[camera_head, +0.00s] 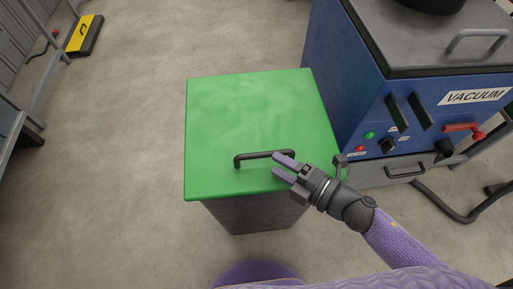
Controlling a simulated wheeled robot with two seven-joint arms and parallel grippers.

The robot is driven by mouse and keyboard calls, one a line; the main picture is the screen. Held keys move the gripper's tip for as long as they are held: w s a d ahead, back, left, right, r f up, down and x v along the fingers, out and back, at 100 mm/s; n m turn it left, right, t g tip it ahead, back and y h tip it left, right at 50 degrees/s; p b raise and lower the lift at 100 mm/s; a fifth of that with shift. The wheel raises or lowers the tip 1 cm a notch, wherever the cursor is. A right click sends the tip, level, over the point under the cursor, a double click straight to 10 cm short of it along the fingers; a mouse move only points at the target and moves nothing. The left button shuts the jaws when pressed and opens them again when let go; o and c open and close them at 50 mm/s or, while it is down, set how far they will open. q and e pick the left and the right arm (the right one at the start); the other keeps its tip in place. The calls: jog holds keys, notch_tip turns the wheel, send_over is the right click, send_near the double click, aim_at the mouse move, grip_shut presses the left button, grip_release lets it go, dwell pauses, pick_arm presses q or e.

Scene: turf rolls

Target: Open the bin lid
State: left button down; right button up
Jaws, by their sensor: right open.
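The bin (250,214) is a dark grey box with a flat green lid (235,110), standing in the middle of the head view. The lid lies shut on top. A dark bar handle (252,157) is fixed near the lid's front edge. My right gripper (279,166) is over the lid's front right part, its two purple fingers apart and pointing left at the handle's right end. One finger overlaps that end in the picture; I cannot tell whether it touches. Nothing is between the fingers. My left gripper is not in view.
A blue vacuum machine (345,75) with knobs, a red lever and a grey top stands close at the bin's right. A yellow and black block (84,34) lies on the floor at the far left, by a metal frame. The concrete floor left of the bin is clear.

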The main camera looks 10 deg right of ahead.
aim_at(261, 154)
jog(key=x, duration=0.4)
jog(key=shift+w+a+f+b, duration=0.1)
jog(key=shift+w+a+b, duration=0.1)
jog(key=shift+b, duration=0.2)
jog(key=shift+w+a, duration=0.3)
jog(key=c, duration=0.6)
grip_shut()
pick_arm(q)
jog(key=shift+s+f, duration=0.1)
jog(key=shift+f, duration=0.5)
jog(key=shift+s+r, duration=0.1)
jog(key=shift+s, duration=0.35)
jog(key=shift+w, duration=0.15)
